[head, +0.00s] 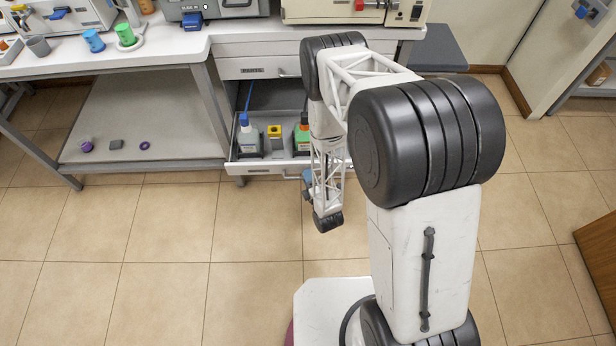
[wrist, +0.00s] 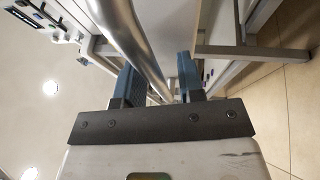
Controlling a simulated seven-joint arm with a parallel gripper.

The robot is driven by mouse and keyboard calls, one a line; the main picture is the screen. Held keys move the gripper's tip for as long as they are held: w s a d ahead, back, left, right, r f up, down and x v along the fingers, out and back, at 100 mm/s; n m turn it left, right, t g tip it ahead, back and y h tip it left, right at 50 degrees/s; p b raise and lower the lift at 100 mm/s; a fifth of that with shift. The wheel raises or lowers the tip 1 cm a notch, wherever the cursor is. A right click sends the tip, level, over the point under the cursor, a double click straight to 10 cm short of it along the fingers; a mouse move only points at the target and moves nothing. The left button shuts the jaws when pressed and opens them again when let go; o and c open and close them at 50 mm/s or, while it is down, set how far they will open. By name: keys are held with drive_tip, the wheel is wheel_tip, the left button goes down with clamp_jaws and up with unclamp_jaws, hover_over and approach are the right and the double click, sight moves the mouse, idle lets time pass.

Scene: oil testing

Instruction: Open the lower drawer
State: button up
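The lower drawer (head: 262,168) is pulled out below a closed drawer front (head: 245,69) in the head view. It holds a white bottle with a blue cap (head: 248,135), a yellow block-like item (head: 274,132) and an orange-and-green container (head: 302,134). My gripper (head: 308,187) is at the right part of this drawer's front, partly hidden by my arm. In the wrist view a round metal bar (wrist: 132,38), apparently the handle, runs between my two blue fingers (wrist: 160,82). The fingers stand apart, with a visible gap between the bar and the right finger.
The worktop (head: 160,45) above carries instruments, a blue cup (head: 94,41) and a green cup (head: 125,36). A low shelf (head: 150,120) on the left holds small items. The tiled floor (head: 150,270) in front of the drawer is clear. A brown wooden piece (head: 598,250) stands at the right edge.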

drive_tip(key=shift+s, duration=0.1)
drive_tip(key=v, duration=0.7)
drive_tip(key=shift+s, duration=0.25)
drive_tip(key=shift+d+f, duration=0.1)
idle(0.7)
